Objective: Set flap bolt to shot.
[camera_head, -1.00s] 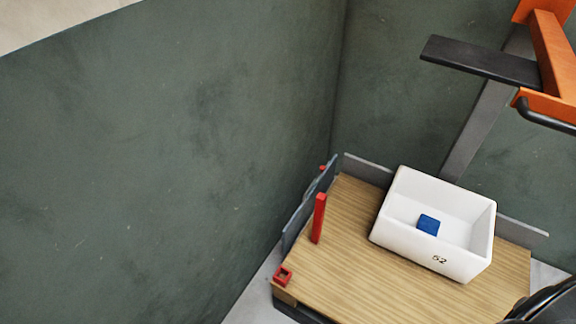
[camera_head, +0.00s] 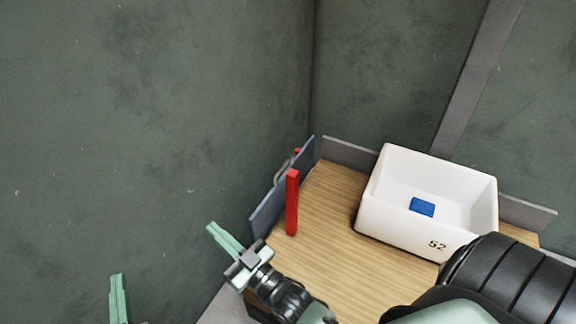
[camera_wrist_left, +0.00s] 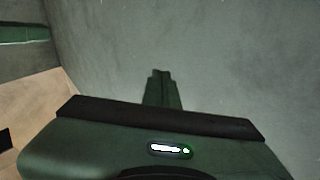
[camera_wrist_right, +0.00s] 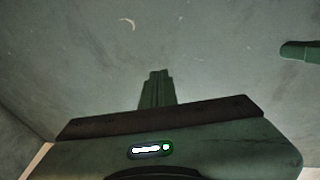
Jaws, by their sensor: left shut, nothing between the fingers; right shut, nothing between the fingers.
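A red upright bar (camera_head: 292,205) stands at the left edge of the wooden board, beside a blue-grey flap panel (camera_head: 268,205) with a grey handle and a small red piece near its top. I cannot tell for certain which red part is the flap bolt. My right gripper (camera_head: 211,227) is shut and empty, left of the panel's lower end and apart from the red bar. Its fingers show in the right wrist view (camera_wrist_right: 156,78). My left gripper (camera_head: 117,277) is shut and empty at the lower left, near the green wall. Its fingers show in the left wrist view (camera_wrist_left: 161,76).
A white bin (camera_head: 400,228) marked 52 sits on the wooden board (camera_head: 325,235) with a blue block (camera_head: 422,207) inside. Low grey plates (camera_head: 350,152) edge the board's back. Dark green walls close in left and behind. My right arm covers the board's front.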

